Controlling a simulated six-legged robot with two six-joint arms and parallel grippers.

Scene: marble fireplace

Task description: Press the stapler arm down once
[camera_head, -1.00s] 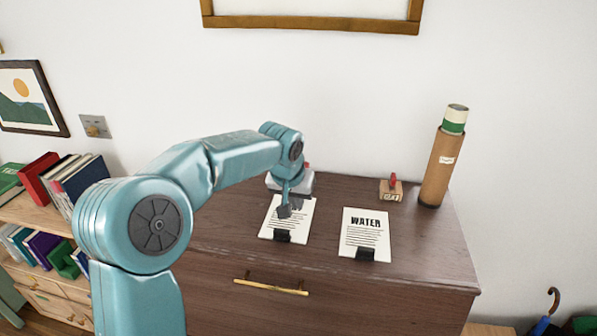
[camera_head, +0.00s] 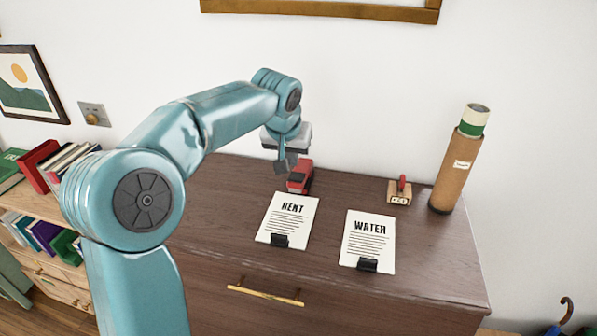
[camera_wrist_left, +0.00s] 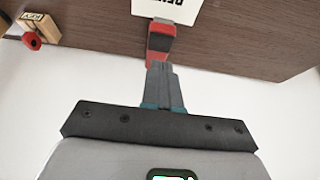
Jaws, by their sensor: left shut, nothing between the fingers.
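The red and black stapler (camera_head: 300,177) sits on the dark wooden cabinet top, behind the RENT paper. My left gripper (camera_head: 285,165) is shut and empty, just above and to the left of the stapler in the head view, hiding a little of it. In the left wrist view the stapler (camera_wrist_left: 160,42) lies just beyond the shut fingertips (camera_wrist_left: 160,66). I cannot tell whether they touch it. My right gripper is not in view.
The RENT paper (camera_head: 288,222) and WATER paper (camera_head: 368,238) lie in front, each with a black clip. A small wooden block with a red handle (camera_head: 400,192) and a tall cardboard tube (camera_head: 455,172) stand at the right. The cabinet top (camera_head: 225,190) is bare at left.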

